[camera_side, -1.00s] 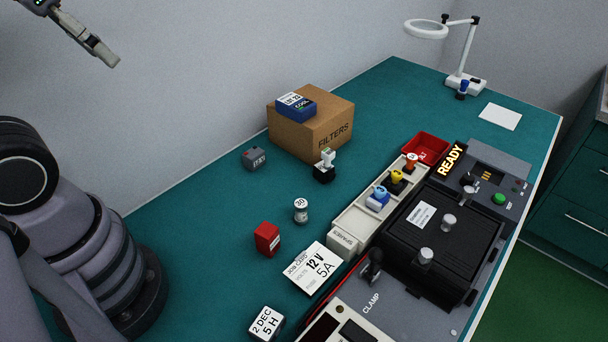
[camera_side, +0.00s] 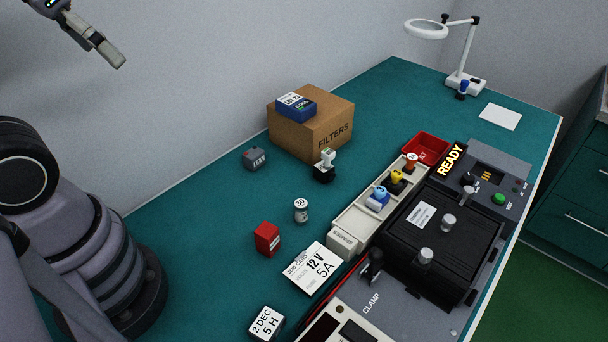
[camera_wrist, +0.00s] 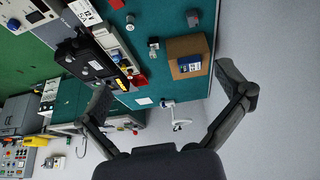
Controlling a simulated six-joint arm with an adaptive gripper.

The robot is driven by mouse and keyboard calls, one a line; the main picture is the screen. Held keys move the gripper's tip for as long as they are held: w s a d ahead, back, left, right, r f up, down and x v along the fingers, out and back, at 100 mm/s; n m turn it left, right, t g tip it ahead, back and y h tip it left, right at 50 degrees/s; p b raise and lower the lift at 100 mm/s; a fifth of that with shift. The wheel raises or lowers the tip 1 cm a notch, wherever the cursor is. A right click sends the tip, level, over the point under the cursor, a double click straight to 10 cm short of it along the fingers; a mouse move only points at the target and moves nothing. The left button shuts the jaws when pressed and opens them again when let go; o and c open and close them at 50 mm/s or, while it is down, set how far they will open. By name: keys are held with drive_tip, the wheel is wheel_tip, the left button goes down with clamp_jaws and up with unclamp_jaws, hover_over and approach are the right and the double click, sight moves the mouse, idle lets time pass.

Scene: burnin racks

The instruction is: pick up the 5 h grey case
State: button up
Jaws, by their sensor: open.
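A small grey case with a white top reading "2 DEC 5 H" (camera_side: 267,323) sits on the teal bench at the bottom edge of the side view. I cannot make it out in the wrist view. My gripper (camera_side: 119,62) is high at the upper left of the side view, far above and away from the case. In the wrist view my gripper (camera_wrist: 165,84) has its two fingers spread wide with nothing between them. Another grey case (camera_side: 254,158), with small dark lettering, lies beside the cardboard box.
A red case (camera_side: 267,239), a small cylinder (camera_side: 301,211) and a white "12 V 5A" job card (camera_side: 314,268) lie near the 5 H case. A cardboard FILTERS box (camera_side: 336,127) stands farther back. The clamp station (camera_side: 372,300) and parts tray (camera_side: 343,241) are on the right.

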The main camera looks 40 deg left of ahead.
drive_tip(key=w+d+f+n+g+h, duration=0.3)
drive_tip(key=d+f+g+h, duration=0.15)
drive_tip(key=f, duration=0.45)
drive_tip(key=w+d+f+n+g+h, duration=0.3)
drive_tip(key=d+f+g+h, duration=0.15)
drive_tip(key=f, duration=0.35)
drive_tip(key=n+t+h, duration=0.1)
drive_tip(key=n+h, duration=0.3)
drive_tip(key=n, duration=0.6)
approach(261, 314)
drive_tip(key=shift+s+a+r, duration=0.1)
drive_tip(key=shift+a+r, duration=0.45)
drive_tip(key=shift+a, duration=0.25)
drive_tip(key=shift+s+d+f, duration=0.15)
drive_tip(key=shift+d+f, duration=0.05)
drive_tip(key=shift+d, duration=0.05)
drive_tip(key=x, duration=0.7)
drive_tip(key=shift+w+x, duration=0.2)
drive_tip(key=shift+x, duration=1.35)
drive_tip(key=shift+w+x, duration=0.2)
drive_tip(key=shift+x, duration=1.4)
drive_tip(key=shift+f, duration=0.15)
drive_tip(key=shift+c, duration=0.3)
